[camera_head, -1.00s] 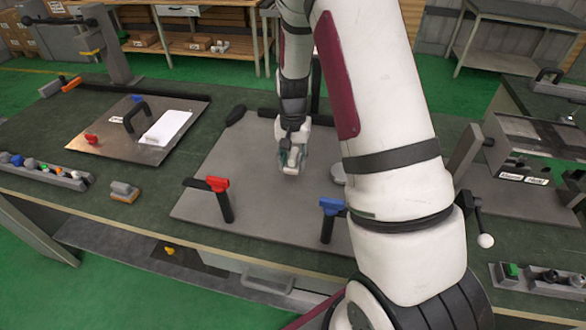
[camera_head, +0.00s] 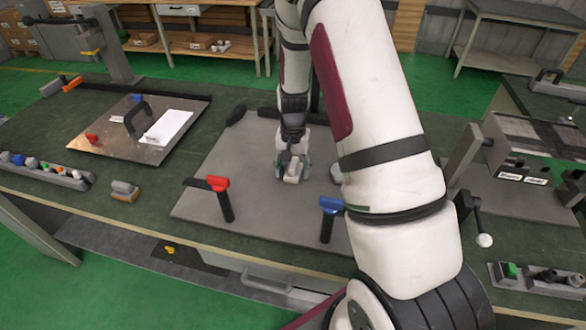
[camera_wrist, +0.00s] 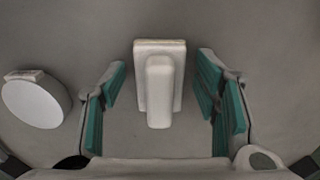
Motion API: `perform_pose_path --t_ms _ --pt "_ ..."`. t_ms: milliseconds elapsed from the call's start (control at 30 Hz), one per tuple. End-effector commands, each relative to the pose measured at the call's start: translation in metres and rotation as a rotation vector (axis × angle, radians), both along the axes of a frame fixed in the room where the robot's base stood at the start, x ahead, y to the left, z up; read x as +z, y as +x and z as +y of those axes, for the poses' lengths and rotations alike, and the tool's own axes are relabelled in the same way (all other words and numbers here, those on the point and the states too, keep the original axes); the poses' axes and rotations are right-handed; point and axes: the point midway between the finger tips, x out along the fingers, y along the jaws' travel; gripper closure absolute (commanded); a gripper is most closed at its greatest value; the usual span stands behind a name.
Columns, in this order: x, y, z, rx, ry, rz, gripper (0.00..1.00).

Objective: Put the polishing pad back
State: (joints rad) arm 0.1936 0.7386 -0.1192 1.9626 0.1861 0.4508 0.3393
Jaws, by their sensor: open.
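A pale block with a raised handle (camera_wrist: 159,85), apparently the polishing pad, lies on the grey plate (camera_head: 195,192). In the wrist view it is between my gripper's fingers (camera_wrist: 163,98), slightly towards the top of the picture, with a gap on each side. My gripper (camera_head: 291,166) is open, pointing down over the plate's middle in the head view. There the block (camera_head: 292,177) shows only partly at the fingertips. I cannot tell the exact height of the fingers above the plate.
A round white piece (camera_wrist: 35,100) lies left of the gripper in the wrist view. Red (camera_head: 219,186) and blue (camera_head: 331,206) handled clamps stand at the plate's front. A small grey-and-tan block (camera_head: 125,190) sits left.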

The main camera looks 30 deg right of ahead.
Motion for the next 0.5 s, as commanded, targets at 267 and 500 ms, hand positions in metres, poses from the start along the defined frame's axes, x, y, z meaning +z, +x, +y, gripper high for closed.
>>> perform_pose_path --t_ms 267,500 --pt "0.018 0.002 0.0 0.0 -0.001 -0.004 0.44" --pt "0.066 0.002 0.0 0.001 -0.001 -0.006 0.44"
